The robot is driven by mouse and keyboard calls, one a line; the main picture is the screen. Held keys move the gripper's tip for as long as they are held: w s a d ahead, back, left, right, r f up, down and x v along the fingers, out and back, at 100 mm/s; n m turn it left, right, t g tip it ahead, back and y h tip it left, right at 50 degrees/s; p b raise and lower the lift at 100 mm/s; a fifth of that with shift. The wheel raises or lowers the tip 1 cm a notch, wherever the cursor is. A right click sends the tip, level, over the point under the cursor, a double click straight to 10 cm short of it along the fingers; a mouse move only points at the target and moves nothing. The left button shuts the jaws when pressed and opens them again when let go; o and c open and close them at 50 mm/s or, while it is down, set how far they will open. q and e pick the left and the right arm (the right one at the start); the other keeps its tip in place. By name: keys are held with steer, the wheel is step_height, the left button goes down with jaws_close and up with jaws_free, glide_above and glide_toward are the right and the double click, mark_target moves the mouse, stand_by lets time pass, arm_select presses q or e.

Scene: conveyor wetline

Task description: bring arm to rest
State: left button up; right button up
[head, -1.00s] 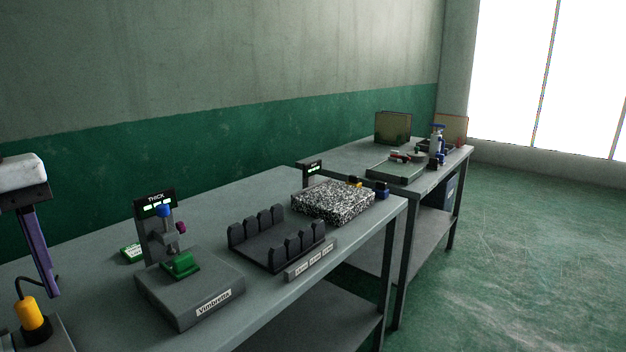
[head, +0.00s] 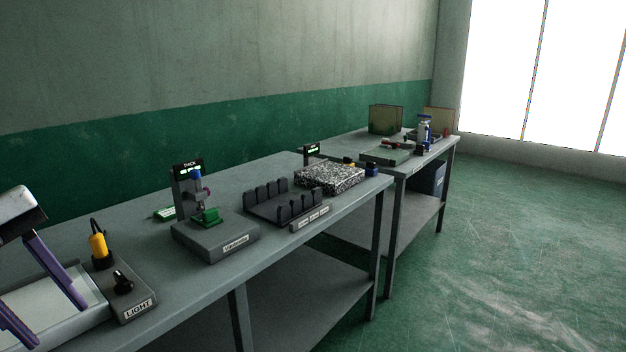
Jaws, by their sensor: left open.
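My left gripper (head: 58,326) is at the lower left edge of the head view, with a white and black body and two purple fingers. The fingers are spread apart with nothing between them. It shows in front of a pale, light-topped panel (head: 35,318) on the near bench; whether it touches the panel cannot be told. Part of the gripper and its arm is cut off by the frame. My right gripper is not in view.
The near bench (head: 150,262) holds a LIGHT box (head: 128,294) with a yellow-handled tool (head: 98,244), a THICK gauge (head: 215,240), a dark slotted rack (head: 284,205) and a speckled block (head: 330,177). A second bench (head: 410,161) stands beyond. Green floor (head: 500,240) at right is clear.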

arm_select(q)
step_height(320, 180, down, 29)
steer(key=n+t+h, duration=0.2)
steer(key=n+t, duration=1.1)
steer(key=n, duration=0.3)
steer(key=s+d+f+n+g+y, duration=0.3)
steer(key=s+d+f+n+g, duration=0.2)
steer(key=s+d+f, duration=0.9)
steer(key=d+f+n, duration=0.2)
steer(key=d, duration=0.1)
steer(key=shift+n, duration=0.3)
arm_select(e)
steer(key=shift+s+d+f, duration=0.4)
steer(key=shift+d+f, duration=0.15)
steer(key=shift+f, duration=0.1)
